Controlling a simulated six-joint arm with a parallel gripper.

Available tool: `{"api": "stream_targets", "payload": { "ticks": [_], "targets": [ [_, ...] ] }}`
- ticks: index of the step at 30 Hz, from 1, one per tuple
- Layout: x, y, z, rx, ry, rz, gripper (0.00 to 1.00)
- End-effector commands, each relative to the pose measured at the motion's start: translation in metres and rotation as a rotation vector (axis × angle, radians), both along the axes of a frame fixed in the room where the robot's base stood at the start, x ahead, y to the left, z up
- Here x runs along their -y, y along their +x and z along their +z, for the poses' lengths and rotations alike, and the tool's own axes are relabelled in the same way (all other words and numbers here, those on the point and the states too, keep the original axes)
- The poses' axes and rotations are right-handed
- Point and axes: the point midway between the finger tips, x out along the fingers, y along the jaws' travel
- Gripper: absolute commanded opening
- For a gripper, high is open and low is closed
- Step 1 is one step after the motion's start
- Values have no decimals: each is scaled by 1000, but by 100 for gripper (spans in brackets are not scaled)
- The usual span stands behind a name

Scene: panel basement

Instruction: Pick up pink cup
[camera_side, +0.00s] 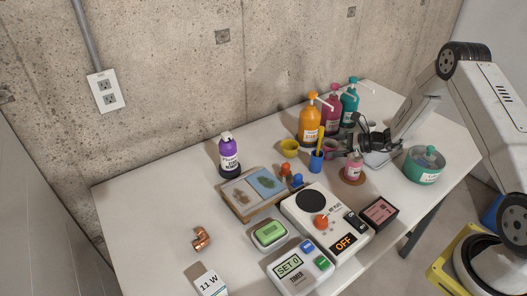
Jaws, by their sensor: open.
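A small dusky pink cup (330,145) stands on the white table, partly hidden behind the blue cup and my gripper. My gripper (341,149) reaches in from the right, its dark fingers low over the table beside the pink cup. It is open. The fingertips are small and dark here, so I cannot tell whether they are around the cup or just beside it.
A yellow cup (289,148) and a blue cup (316,162) with a yellow stick stand left of the gripper. Pump bottles (309,125) stand behind. A pink jar (353,169) and green pot (425,165) stand nearby.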

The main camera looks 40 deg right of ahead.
Motion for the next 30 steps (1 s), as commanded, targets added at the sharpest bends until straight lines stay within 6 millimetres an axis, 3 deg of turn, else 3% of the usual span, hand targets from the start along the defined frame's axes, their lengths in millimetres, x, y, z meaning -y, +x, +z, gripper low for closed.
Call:
{"api": "stream_targets", "payload": {
  "ticks": [6, 20, 28, 30],
  "targets": [
    [-8, 10, -5, 0, 0, 0, 100],
    [-7, 9, -5, 0, 0, 0, 100],
    [-7, 9, -5, 0, 0, 0, 18],
    [-7, 9, -5, 0, 0, 0, 17]
  ]
}}
